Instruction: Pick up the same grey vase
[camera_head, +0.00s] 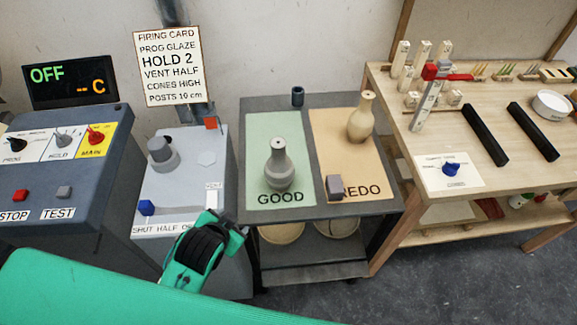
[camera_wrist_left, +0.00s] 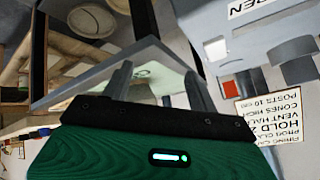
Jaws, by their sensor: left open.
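The grey vase (camera_head: 279,168) stands upright on the green GOOD mat (camera_head: 262,130) on the grey cart's top. My left gripper (camera_head: 222,232) is in front of the cart's left corner, to the left of and nearer than the vase, and apart from it. In the head view its fingers are mostly hidden behind its own body. In the left wrist view the gripper (camera_wrist_left: 158,88) has its two fingers spread with nothing between them. I cannot make out the grey vase in that view. My right gripper is not in view.
A tan vase (camera_head: 361,120) and a small dark block (camera_head: 334,187) are on the orange REDO mat (camera_head: 325,128). A dark cup (camera_head: 297,96) stands at the cart's back edge. A grey control box (camera_head: 180,185) is left of the cart; a wooden bench (camera_head: 470,150) is right.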

